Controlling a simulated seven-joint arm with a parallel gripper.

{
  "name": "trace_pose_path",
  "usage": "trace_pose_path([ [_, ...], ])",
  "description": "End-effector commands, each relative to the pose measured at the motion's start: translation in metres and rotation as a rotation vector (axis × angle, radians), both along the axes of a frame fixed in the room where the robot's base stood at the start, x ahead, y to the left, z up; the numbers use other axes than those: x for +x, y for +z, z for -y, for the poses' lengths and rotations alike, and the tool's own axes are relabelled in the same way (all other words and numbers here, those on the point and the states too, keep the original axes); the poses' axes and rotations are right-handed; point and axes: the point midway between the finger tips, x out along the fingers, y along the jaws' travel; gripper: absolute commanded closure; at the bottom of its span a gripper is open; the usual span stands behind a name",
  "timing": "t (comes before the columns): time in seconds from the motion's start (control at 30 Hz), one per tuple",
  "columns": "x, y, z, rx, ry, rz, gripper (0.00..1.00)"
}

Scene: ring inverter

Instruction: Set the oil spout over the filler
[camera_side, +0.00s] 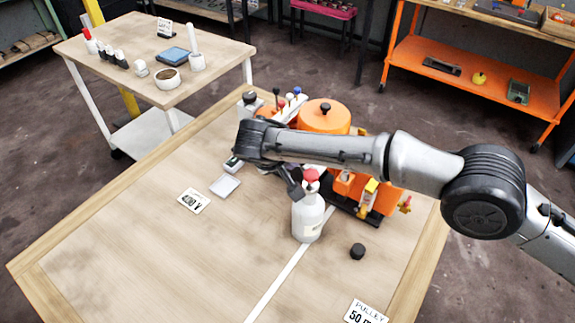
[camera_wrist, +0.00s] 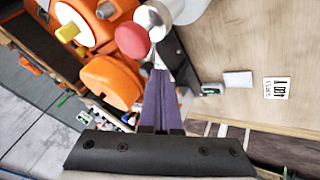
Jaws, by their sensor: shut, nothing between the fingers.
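A white bottle (camera_side: 307,222) with a red top (camera_side: 311,175) stands upright on the table in front of the orange machine (camera_side: 378,196). In the wrist view the red top (camera_wrist: 132,40) and part of the bottle (camera_wrist: 153,17) lie just beyond my fingertips. My gripper (camera_side: 297,194) is shut and empty, close beside the bottle's neck on the left; I cannot tell whether it touches. Its closed fingers (camera_wrist: 159,75) show in the wrist view. The machine also shows there (camera_wrist: 112,80). I cannot pick out the filler; my arm hides part of the machine.
A small black cap (camera_side: 357,251) lies right of the bottle. A white tape line (camera_side: 277,281) crosses the table. A label card (camera_side: 193,201) and a pale square pad (camera_side: 225,186) lie left. A pulley card (camera_side: 365,312) lies near the front edge. The front left table is clear.

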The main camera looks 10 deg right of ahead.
Motion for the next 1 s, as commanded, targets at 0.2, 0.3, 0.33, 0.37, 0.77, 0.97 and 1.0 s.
trace_pose_path([
  [0.2, 0.005, 0.001, 0.008, -0.001, -0.109, 0.000, 1.00],
  [0.3, 0.007, 0.000, 0.011, -0.001, -0.107, 0.000, 1.00],
  [0.33, 0.008, 0.000, 0.012, -0.001, -0.107, 0.000, 1.00],
  [0.37, 0.009, 0.000, 0.014, -0.001, -0.107, 0.000, 1.00],
  [0.77, 0.013, 0.001, 0.032, 0.000, -0.105, 0.000, 1.00],
  [0.97, 0.014, -0.001, 0.042, -0.001, -0.132, 0.000, 1.00],
  [1.0, 0.014, -0.001, 0.043, 0.000, -0.169, 0.001, 1.00],
])
